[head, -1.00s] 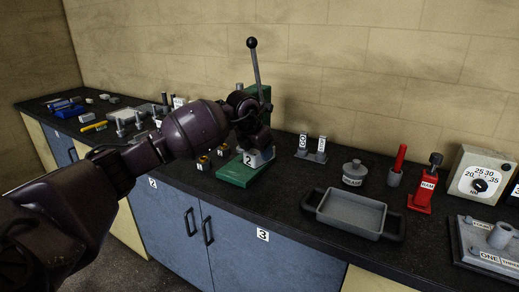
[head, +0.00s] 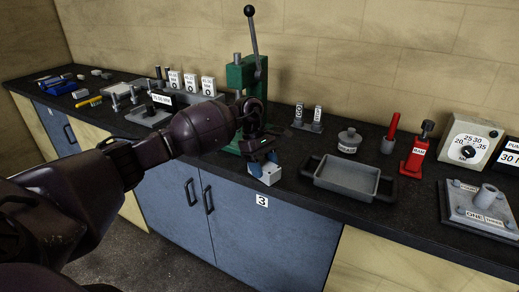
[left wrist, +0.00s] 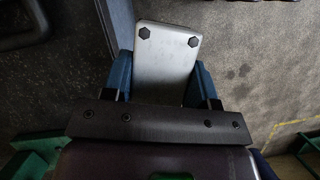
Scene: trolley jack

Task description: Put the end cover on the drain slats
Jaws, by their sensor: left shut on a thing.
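My left gripper (head: 262,161) is shut on a pale grey block with blue fingers on either side of it; I take this block to be the end cover (head: 266,175). It is held at the front edge of the dark worktop, just left of the grey tray. In the left wrist view the gripper (left wrist: 164,78) grips the end cover (left wrist: 166,48), whose visible face shows two dark hex bolt heads at its outer end. I cannot make out drain slats for certain; the shallow grey tray (head: 346,177) has dark side handles and looks empty. My right gripper is not in view.
A green lever press (head: 240,78) stands behind my left gripper. A lidded grey pot (head: 348,141), a red tool (head: 416,152) and a dial box (head: 470,142) stand behind and right of the tray. A studded grey plate (head: 480,208) lies far right.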

